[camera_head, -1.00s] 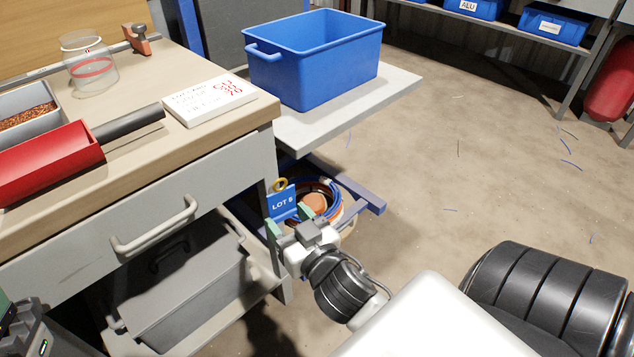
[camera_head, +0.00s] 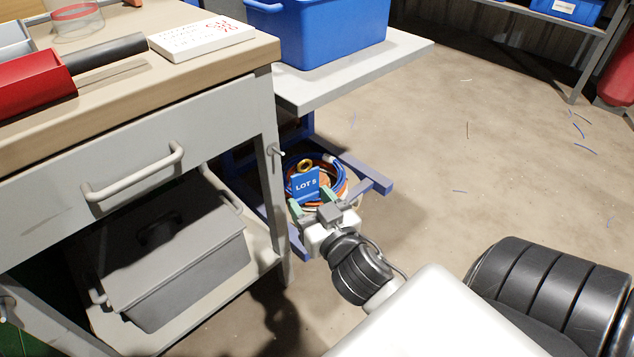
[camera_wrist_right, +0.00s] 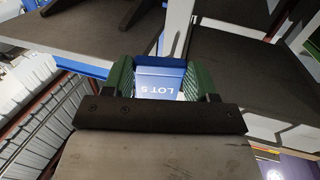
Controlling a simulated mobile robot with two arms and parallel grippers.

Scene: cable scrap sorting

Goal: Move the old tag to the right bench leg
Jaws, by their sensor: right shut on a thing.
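The tag, a blue plate marked LOT 5 (camera_head: 305,184) with a yellow ring on top, is held in my right gripper (camera_head: 310,201). In the right wrist view the tag (camera_wrist_right: 160,82) sits between the green finger pads, its print upside down. My right gripper is shut on its lower part. In the head view the tag shows just right of the grey right bench leg (camera_head: 270,120), with a gap between them. A small peg (camera_head: 277,151) sticks out of that leg and looks bare. My left gripper is not in view.
Coiled orange and blue cable (camera_head: 335,180) shows behind the tag, by a blue stand foot (camera_head: 375,183). A pale shelf (camera_head: 400,58) with a blue bin (camera_head: 335,35) overhangs this spot. A grey lidded box (camera_head: 185,265) sits under the bench. Floor to the right is mostly clear.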

